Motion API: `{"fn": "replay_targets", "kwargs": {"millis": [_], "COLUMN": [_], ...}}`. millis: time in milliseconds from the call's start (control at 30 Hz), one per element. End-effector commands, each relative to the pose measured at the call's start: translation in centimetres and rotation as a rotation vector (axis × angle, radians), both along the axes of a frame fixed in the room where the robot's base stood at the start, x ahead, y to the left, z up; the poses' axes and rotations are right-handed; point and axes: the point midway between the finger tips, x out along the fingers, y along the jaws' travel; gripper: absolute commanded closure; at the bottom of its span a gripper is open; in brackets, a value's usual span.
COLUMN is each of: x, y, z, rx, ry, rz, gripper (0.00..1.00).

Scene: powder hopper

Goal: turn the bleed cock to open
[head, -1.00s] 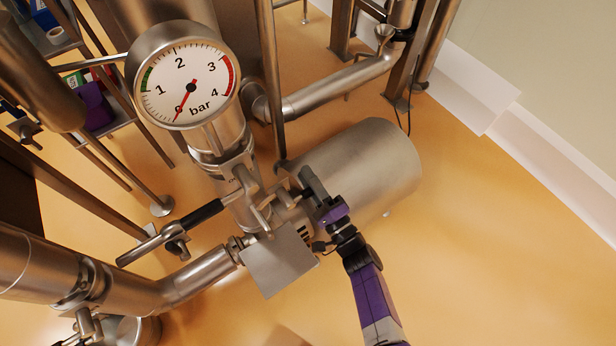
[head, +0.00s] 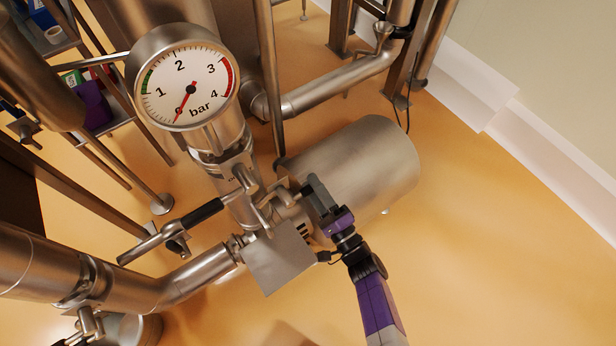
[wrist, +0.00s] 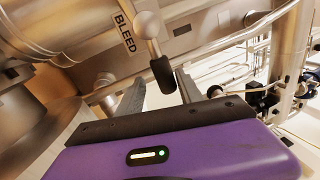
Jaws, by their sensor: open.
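My gripper (wrist: 160,88) is open, one grey finger on each side of the grip's lower end in the picture. I cannot tell whether either finger touches it. In the head view my gripper (head: 307,186) is beside the pipework below the gauge, and I cannot make out the bleed cock clearly there.
A pressure gauge (head: 185,84) reads about 0 bar. A larger lever with a black handle (head: 203,212) sticks out left of the pipe. A steel cylinder (head: 365,165) lies behind my gripper, and a square metal plate (head: 279,262) is close to its left. The floor at right is clear.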

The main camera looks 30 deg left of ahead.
Motion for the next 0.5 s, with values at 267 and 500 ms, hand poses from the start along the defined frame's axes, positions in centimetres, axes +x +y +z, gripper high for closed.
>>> {"fn": "replay_targets", "kwargs": {"millis": [267,500], "x": [-1.6,-2.0], "y": [-3.7,-4.5], "z": [-0.9,-1.1], "rx": [-0.002,-0.001], "ry": [0.002,0.0], "rz": [-0.003,0.0], "gripper": [0.57,0.57]}}
